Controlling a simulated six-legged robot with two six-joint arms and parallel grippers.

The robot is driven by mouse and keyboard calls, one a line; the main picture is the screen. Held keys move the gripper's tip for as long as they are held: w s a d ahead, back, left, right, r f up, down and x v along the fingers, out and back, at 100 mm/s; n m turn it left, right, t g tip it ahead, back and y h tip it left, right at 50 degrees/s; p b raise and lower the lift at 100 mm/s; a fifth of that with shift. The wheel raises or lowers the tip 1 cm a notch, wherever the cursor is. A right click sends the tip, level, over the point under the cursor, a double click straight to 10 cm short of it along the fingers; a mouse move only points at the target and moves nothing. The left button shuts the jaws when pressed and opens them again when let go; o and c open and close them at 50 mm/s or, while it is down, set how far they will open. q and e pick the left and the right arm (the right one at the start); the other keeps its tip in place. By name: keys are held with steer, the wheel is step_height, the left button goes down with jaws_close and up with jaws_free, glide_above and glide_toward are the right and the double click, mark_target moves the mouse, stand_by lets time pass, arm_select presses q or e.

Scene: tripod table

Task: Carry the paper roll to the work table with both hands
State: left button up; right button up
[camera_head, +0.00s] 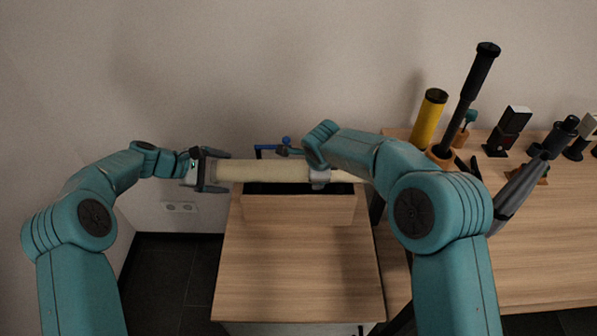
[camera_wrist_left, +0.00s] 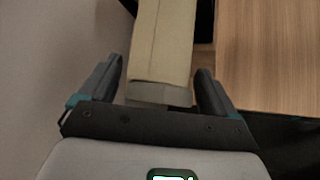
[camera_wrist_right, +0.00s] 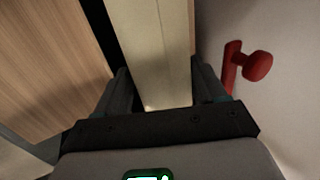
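The paper roll (camera_head: 260,171) is a long cream roll lying level, left to right, over the dark-topped box on the small wooden stand. My left gripper (camera_head: 218,171) is at its left end, with one finger on each side and small gaps to the roll. It is open. The left wrist view shows the roll's grey end (camera_wrist_left: 160,94) between the fingers. My right gripper (camera_wrist_right: 161,88) is at the other end, its fingers close against both sides of the roll, seemingly shut on it. The work table (camera_head: 540,245) is at the right.
The small stand (camera_head: 300,270) has a clear wooden front. The work table's back edge holds a yellow cylinder (camera_head: 428,118), a tall black-handled tool (camera_head: 474,85) and several other tools. A red wall fitting (camera_wrist_right: 255,66) shows beside my right gripper. A wall socket (camera_head: 179,207) is at left.

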mark_target(218, 165)
arm_select(q)
steer(key=c, duration=1)
arm_select(e)
steer(key=c, duration=1)
arm_select(q)
jaws_close()
arm_select(e)
jaws_close()
steer(key=shift+r, duration=0.1)
arm_select(q)
steer(key=shift+r, duration=0.1)
